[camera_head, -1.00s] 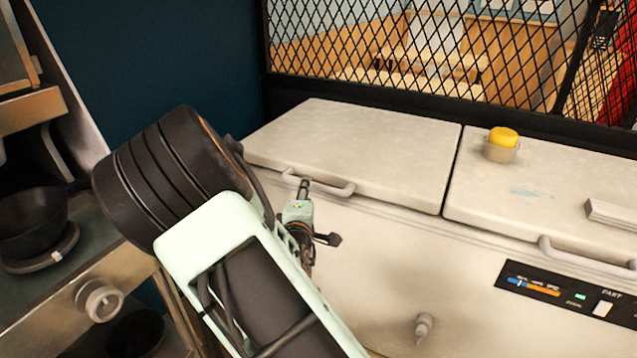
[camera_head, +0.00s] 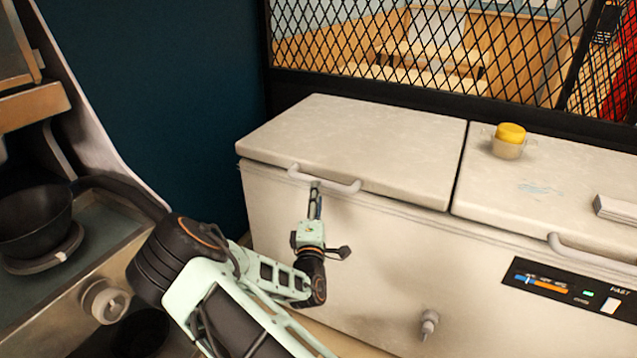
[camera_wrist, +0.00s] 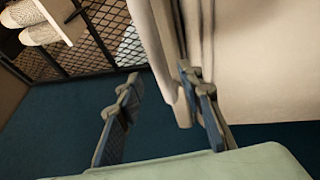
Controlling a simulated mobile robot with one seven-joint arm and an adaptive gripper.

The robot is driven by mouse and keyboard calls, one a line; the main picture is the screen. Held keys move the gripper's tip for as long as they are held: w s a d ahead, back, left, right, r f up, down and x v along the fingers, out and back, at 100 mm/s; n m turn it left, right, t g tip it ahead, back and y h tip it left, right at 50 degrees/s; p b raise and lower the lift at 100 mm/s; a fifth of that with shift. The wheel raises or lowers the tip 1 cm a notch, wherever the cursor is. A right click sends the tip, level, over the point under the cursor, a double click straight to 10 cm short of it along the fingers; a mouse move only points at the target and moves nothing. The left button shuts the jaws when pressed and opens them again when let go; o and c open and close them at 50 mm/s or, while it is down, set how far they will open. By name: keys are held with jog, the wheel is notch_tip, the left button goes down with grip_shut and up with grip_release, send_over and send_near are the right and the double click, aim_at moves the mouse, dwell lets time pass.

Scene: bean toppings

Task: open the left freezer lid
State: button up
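The left freezer lid (camera_head: 350,145) is a pale, scuffed panel lying closed on the white chest freezer (camera_head: 380,240). Its curved white handle (camera_head: 325,180) runs along the lid's front edge. My gripper (camera_head: 316,188) is at the left half of this handle, reaching up from below and in front. In the wrist view my gripper (camera_wrist: 158,78) is open, with its two dark fingers wide apart. The handle (camera_wrist: 176,95) appears between them, closer to the right finger. I cannot tell whether either finger touches it.
The right freezer lid (camera_head: 560,190) is closed and bears a yellow-topped small container (camera_head: 509,140). A control panel (camera_head: 560,285) and a knob (camera_head: 428,322) are on the freezer front. A metal counter with a black bowl (camera_head: 35,215) stands left. Black mesh (camera_head: 420,50) rises behind.

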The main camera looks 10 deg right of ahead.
jog(key=x, duration=0.6)
jog(key=shift+c, duration=0.4)
grip_shut()
